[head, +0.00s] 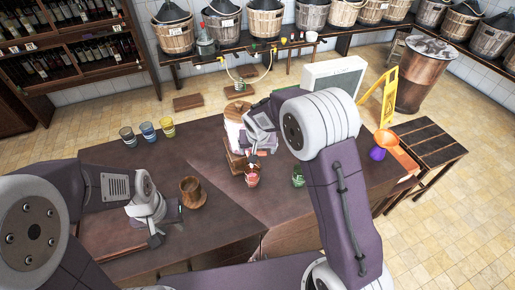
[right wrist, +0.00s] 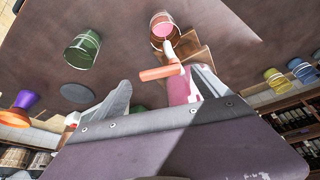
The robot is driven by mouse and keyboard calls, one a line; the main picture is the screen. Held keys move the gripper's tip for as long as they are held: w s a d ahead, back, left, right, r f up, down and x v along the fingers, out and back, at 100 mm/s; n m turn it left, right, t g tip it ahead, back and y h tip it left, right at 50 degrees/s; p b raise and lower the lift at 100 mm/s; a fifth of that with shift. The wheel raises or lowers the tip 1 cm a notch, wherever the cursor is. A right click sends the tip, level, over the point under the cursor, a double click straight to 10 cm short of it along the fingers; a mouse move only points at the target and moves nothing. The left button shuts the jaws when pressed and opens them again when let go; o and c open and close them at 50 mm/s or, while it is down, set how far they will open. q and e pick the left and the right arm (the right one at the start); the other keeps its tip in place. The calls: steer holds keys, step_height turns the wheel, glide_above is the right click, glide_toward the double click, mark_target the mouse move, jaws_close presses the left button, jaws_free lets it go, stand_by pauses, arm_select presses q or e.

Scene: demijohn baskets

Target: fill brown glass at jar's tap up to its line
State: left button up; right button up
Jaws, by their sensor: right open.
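My left gripper (head: 168,224) looks open and empty, low over the table. The pale jar (head: 236,125) stands on a wooden stand near the table's middle, partly hidden by my right arm. Its orange tap (right wrist: 160,73) shows in the right wrist view. A red glass (head: 252,176) stands in front of the stand, near the tap's spout (right wrist: 169,48). My right gripper (right wrist: 162,92) is open, its fingers either side of the tap area. The brown glass's line is not visible.
A green glass (head: 298,176) stands right of the red one.

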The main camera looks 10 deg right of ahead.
steer(key=shift+x, duration=0.9)
steer(key=c, duration=1.4)
steer(key=n+p, duration=0.1)
steer(key=p, duration=0.2)
steer(key=n+y+p, duration=0.1)
steer(key=p, duration=0.1)
steer(key=n+p, duration=0.1)
steer(key=p, duration=0.2)
steer(key=shift+w+d+r+p, duration=0.1)
steer(key=shift+w+r+p, duration=0.2)
steer(key=shift+w+r, duration=0.1)
steer(key=shift+f+n+p, duration=0.15)
steer(key=shift+n+p, duration=0.15)
steer(key=shift+n, duration=0.1)
steer(key=shift+w+f+y, duration=0.1)
steer(key=shift+f+y, duration=0.05)
steer(key=shift+y, duration=0.15)
steer(key=o, duration=1.4)
